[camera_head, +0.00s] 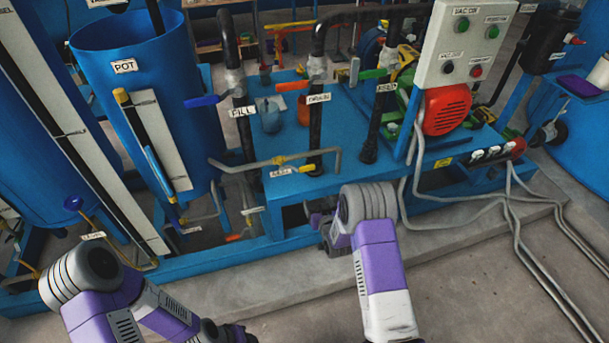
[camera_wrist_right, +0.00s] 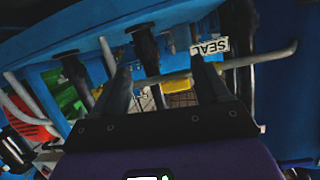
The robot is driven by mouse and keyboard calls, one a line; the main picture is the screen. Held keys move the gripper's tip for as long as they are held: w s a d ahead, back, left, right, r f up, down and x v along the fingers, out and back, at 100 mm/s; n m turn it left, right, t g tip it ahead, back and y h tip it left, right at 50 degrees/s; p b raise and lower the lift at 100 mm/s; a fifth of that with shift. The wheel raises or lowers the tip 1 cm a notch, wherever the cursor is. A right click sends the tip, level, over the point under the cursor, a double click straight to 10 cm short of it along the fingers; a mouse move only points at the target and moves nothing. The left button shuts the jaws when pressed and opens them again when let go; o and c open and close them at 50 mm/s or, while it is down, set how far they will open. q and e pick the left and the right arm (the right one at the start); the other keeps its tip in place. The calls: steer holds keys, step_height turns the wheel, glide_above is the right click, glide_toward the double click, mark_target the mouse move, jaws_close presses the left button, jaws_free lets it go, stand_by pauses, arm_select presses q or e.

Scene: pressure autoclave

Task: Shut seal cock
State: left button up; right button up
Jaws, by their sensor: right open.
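The seal cock's yellow handle (camera_head: 288,161) sits on a thin horizontal pipe at the front edge of the blue skid, just above a small white label (camera_head: 281,172). In the right wrist view, the yellow handle (camera_wrist_right: 176,86) shows between and beyond my fingers, beside the label SEAL (camera_wrist_right: 209,47), which appears upside down. My right gripper (camera_wrist_right: 161,66) is open, its two dark fingers either side of part of the handle; contact cannot be told. In the head view, my right gripper (camera_head: 322,228) is below the cock, partly hidden by my wrist. My left arm's dark end shows at the bottom edge; its fingers cannot be made out.
Black vertical pipes with blue, orange and green handles (camera_head: 374,73) rise behind the cock. A blue tank labelled POT (camera_head: 140,60) stands left. A grey control box (camera_head: 468,45) and red motor (camera_head: 446,110) are right. Grey cables (camera_head: 515,200) cross the floor, which is otherwise clear at lower right.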

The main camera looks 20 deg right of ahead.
mark_target(308, 168)
steer(key=shift+w+a+r+n+t+y+b, duration=0.2)
steer(key=shift+w+r+t+b, duration=0.6)
steer(key=shift+w, duration=1.3)
steer(key=shift+w+d+r+n+t+y+b, duration=0.1)
steer(key=shift+w+r+n+t+b, duration=0.25)
steer(key=shift+w+r, duration=1.35)
steer(key=shift+w+a+r+n+t+y+b, duration=0.2)
steer(key=shift+w+r+t+b, duration=0.3)
steer(key=shift+w, duration=2.05)
steer(key=c, duration=1.2)
